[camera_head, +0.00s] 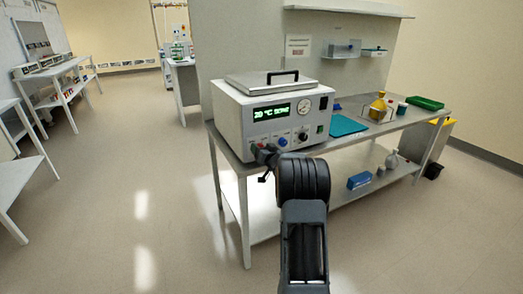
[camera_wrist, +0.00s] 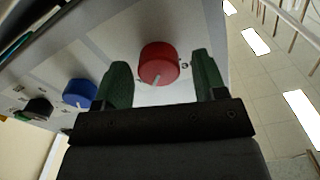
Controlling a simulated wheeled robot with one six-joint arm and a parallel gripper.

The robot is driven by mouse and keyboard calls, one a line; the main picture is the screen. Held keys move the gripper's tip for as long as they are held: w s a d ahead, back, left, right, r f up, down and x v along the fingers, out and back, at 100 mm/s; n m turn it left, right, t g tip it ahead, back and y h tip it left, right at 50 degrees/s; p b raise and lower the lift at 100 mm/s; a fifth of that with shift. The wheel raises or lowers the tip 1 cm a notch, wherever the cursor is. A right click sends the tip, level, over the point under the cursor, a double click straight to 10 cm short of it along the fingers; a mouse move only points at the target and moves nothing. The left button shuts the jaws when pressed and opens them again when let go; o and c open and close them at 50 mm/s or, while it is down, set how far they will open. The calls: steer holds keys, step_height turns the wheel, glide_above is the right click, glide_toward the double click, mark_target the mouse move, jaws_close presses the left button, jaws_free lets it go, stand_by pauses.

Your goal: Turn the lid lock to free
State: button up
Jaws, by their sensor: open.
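A white bench unit (camera_head: 272,118) stands on the steel table, its flat metal lid (camera_head: 270,82) down with a black handle on top. Its green display seems to read 20 °C DONE. My gripper (camera_head: 266,155) is at the lower left of its front panel. In the wrist view my gripper (camera_wrist: 161,68) is open, its two dark green fingers on either side of a red knob (camera_wrist: 158,62) with a white pointer mark. Whether they touch it is unclear. A blue knob (camera_wrist: 79,93) and a black knob (camera_wrist: 38,107) lie left of it. Knob labels are unreadable.
The steel table (camera_head: 366,140) also holds a teal mat (camera_head: 345,126), a yellow bottle (camera_head: 378,104) and a green tray (camera_head: 425,103). A lower shelf bears a blue box (camera_head: 360,180). Open floor (camera_head: 130,190) lies to the left.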

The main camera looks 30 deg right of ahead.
steer(key=c, duration=0.9)
steer(key=shift+c, duration=0.2)
steer(key=shift+f+n+b, duration=0.1)
steer(key=shift+n+b, duration=0.3)
steer(key=shift+a+f+n+b, duration=0.1)
steer(key=shift+a+n+b, duration=0.05)
steer(key=shift+n+b, duration=3.6)
steer(key=shift+a+f+n+b, duration=0.1)
steer(key=shift+n+b, duration=2.6)
steer(key=shift+n, duration=1.95)
steer(key=shift+r+n, duration=0.1)
steer(key=shift+n, duration=0.2)
steer(key=o, duration=0.9)
